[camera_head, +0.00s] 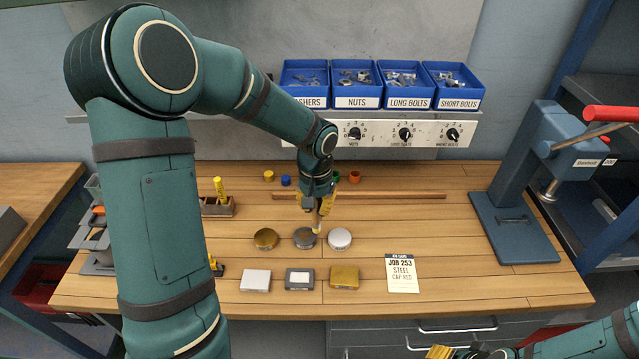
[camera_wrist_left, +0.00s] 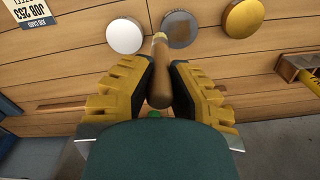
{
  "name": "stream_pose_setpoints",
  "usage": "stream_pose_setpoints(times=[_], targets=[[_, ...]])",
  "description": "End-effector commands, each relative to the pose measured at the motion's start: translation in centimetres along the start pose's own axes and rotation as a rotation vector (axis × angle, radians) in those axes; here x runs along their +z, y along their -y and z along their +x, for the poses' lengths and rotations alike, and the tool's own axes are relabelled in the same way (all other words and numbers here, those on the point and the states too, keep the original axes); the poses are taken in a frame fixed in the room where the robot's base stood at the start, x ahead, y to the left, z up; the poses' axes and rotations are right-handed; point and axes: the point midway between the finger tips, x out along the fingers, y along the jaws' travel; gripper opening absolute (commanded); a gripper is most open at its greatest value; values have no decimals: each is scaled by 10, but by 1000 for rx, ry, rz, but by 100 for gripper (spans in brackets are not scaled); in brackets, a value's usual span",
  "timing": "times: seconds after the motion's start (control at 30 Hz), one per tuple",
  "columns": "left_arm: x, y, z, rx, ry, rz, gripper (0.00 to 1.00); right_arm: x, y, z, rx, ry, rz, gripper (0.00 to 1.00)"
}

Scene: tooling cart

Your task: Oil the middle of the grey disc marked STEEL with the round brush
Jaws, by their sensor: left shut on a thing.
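My left gripper (camera_head: 325,208) is shut on the round brush, over the row of discs. The brush (camera_wrist_left: 159,80) has a brown handle and a pale tip; in the head view its tip (camera_head: 317,230) is at the right part of the grey disc (camera_head: 303,239). In the left wrist view the tip overlaps the edge of the grey disc (camera_wrist_left: 180,30), whose face looks brownish inside a grey rim. I cannot tell whether they touch. No marking is legible on it. My right gripper (camera_head: 440,352) is only partly in view at the bottom edge.
A brass disc (camera_head: 265,239) and a pale disc (camera_head: 340,239) flank the grey one. Three square blocks, the middle one (camera_head: 299,279), lie in front. A job card (camera_head: 402,273) reads STEEL, CAP RED. A copper-coloured rod (camera_head: 400,196) lies behind; a blue press (camera_head: 515,230) stands right.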

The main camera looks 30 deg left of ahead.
Motion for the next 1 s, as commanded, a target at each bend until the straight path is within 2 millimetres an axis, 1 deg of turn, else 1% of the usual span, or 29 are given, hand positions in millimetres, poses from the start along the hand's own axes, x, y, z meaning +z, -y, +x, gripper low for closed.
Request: stream_pose_setpoints(times=[0.03, 0.53, 0.67, 1.0], targets=[[-1, 0, -8, 0, 0, 0, 0, -1, 2, -7, -1, 0, 0, 47], [-7, 1, -51, 0, -1, 2, 0, -4, 13, -40, -7, 1, 1, 47], [-8, 1, -55, 0, -1, 1, 0, -5, 13, -43, -8, 1, 1, 47], [-8, 1, -54, 0, 0, 1, 0, -5, 13, -42, -8, 1, 1, 47]])
